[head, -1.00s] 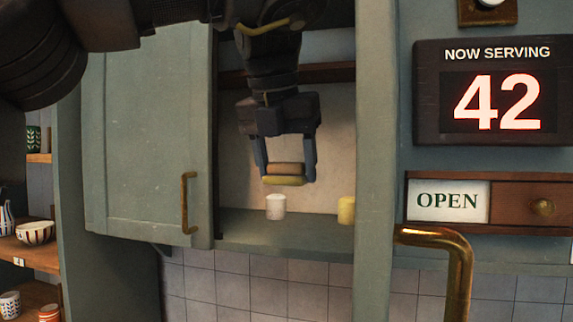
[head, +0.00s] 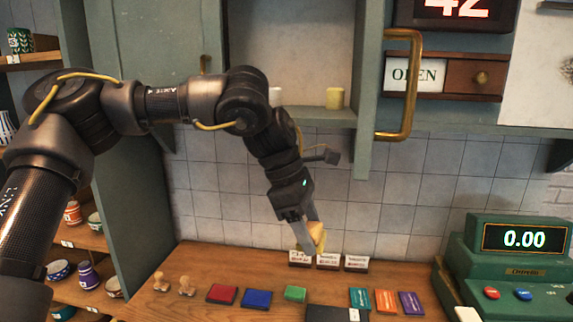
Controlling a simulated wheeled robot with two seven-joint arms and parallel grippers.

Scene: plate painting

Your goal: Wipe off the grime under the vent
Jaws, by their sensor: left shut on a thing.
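My left gripper (head: 312,240) is shut on a tan and yellow sponge (head: 317,236). It holds the sponge low in front of the tiled wall, just above the small white cards on the counter. A dark speckled patch (head: 567,68) shows on the white panel (head: 535,95) at the right edge, partly cut off by the frame. A dark fitting (head: 556,6) is above it at the top edge; I cannot tell whether it is the vent. My right gripper is not in view.
The wooden counter (head: 200,262) holds stamps, coloured ink pads, cards (head: 328,261) and a green cash register (head: 515,255). A brass handle (head: 412,90) sticks out between the gripper and the white panel. An open cupboard (head: 310,112) is above.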

